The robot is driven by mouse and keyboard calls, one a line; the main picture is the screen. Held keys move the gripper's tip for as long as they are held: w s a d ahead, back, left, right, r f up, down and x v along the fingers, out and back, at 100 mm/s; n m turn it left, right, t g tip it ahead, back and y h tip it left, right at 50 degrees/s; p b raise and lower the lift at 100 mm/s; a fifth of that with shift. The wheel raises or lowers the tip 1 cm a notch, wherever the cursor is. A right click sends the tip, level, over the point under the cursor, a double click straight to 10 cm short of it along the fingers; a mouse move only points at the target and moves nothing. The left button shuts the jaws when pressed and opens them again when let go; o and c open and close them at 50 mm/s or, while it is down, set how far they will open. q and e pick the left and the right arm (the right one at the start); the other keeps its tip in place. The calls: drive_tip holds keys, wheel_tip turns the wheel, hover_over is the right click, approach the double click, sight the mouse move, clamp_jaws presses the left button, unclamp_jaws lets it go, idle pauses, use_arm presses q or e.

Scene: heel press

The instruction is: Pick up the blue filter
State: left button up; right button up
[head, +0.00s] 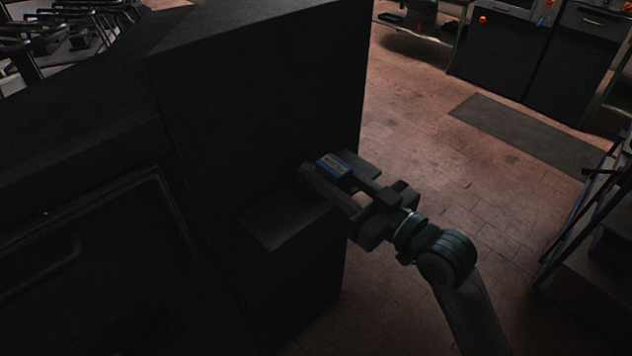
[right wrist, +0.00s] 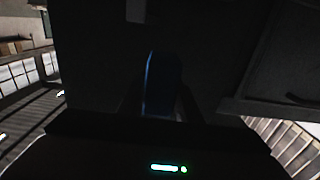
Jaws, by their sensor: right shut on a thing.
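The blue filter (head: 333,166) is a small blue box with a pale label on top. It is between the fingers of my right gripper (head: 340,174), which is shut on it. In the head view it is at the small dark ledge (head: 283,222) on the side of the big dark machine (head: 262,95); I cannot tell whether it touches the ledge. In the right wrist view the filter (right wrist: 160,84) shows as a dark blue upright shape in the middle, with the fingers dim on either side. My left gripper is not in view.
The dark machine fills the left and middle of the head view. Open tiled floor (head: 430,170) lies to its right, with a dark mat (head: 525,132). Cabinets (head: 510,50) stand at the back right and a dark rack (head: 600,220) at the right edge.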

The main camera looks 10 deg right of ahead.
drive_tip(key=shift+s+d+r, duration=0.15)
drive_tip(key=shift+d, duration=0.05)
idle(0.5)
drive_tip(key=w+d+f+m+t+h+b, duration=0.1)
drive_tip(key=d+f+m+t+h+b, duration=0.2)
drive_tip(key=d+f+m+h, duration=0.4)
drive_tip(key=d+f+h+b, duration=0.1)
drive_tip(key=d+f+h, duration=0.1)
drive_tip(key=d+h, duration=0.1)
drive_tip(key=shift+d+f+h, duration=0.3)
drive_tip(key=shift+d+f, duration=0.1)
drive_tip(key=shift+s, duration=0.1)
